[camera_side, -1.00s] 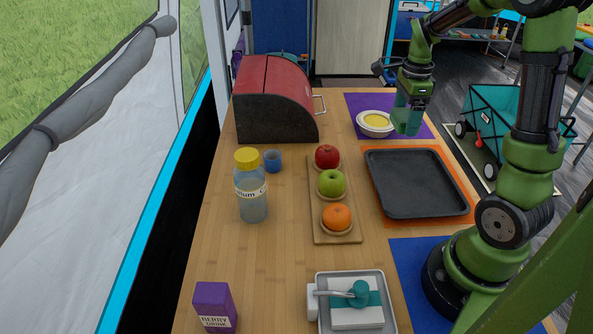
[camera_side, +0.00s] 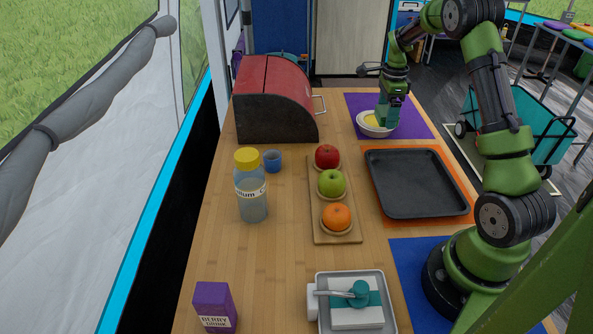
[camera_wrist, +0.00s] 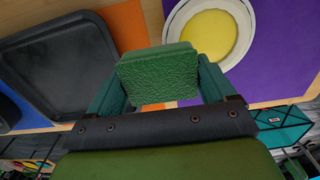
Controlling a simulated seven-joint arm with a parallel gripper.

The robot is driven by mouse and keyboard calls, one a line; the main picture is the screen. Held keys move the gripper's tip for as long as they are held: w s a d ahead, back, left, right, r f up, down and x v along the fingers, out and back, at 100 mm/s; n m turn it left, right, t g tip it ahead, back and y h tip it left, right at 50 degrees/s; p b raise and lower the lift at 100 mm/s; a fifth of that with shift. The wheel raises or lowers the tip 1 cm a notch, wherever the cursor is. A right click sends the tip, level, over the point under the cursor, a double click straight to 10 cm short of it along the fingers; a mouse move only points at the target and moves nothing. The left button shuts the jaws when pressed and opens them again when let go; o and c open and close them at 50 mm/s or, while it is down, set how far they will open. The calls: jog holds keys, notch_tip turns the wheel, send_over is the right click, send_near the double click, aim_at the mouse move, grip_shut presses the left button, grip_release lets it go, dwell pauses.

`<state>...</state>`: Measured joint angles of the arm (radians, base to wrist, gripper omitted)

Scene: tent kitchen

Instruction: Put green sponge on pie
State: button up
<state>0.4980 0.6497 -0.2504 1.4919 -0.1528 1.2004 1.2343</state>
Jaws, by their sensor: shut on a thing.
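My gripper (camera_side: 390,115) is shut on the green sponge (camera_wrist: 158,78), which shows between the two fingers in the wrist view. In the side view my gripper is at the pie (camera_side: 374,121), over its right part. The pie is a yellow round filling in a white dish, and it also shows in the wrist view (camera_wrist: 209,37), beyond the sponge. In the side view the sponge is hard to tell from my green fingers. Whether the sponge touches the pie I cannot tell.
The dish stands on a purple mat (camera_side: 418,128). A black tray (camera_side: 416,183) lies on an orange mat in front of it. A red-lidded bread box (camera_side: 277,100) stands to the left. A board (camera_side: 318,220) holds an apple, a green apple and an orange.

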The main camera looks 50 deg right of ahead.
aim_at(382, 106)
jog(key=w, duration=0.1)
jog(key=w+d, duration=0.2)
jog(key=shift+d+f, duration=0.2)
jog(key=shift+f, duration=1.7)
jog(key=shift+f, duration=0.15)
jog(key=o, duration=0.8)
jog(key=shift+o, duration=0.2)
